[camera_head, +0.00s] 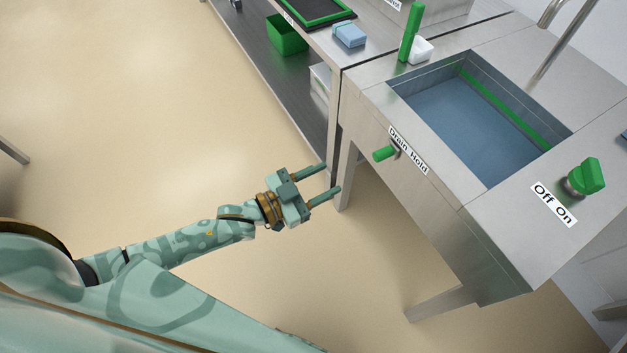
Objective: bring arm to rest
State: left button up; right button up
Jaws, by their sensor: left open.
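My left arm comes in from the lower left, in mint green with darker patterns. Its gripper (331,179) is open and empty, with its two fingers apart and pointing right. It is over the floor, in front of the steel sink unit (390,150) and near its front leg in the picture. I cannot tell the exact gap to that leg. My right gripper is not in view.
The sink basin (480,120) is at the right, with a green drain knob (384,153) sticking out in front and a green Off/On knob (587,177) on top. A blue sponge (349,36) lies on the neighbouring bench. A green bin (287,36) stands on its lower shelf.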

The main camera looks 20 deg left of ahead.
pick_arm(q)
jog(key=shift+s+a, duration=0.35)
jog(key=shift+s, duration=0.2)
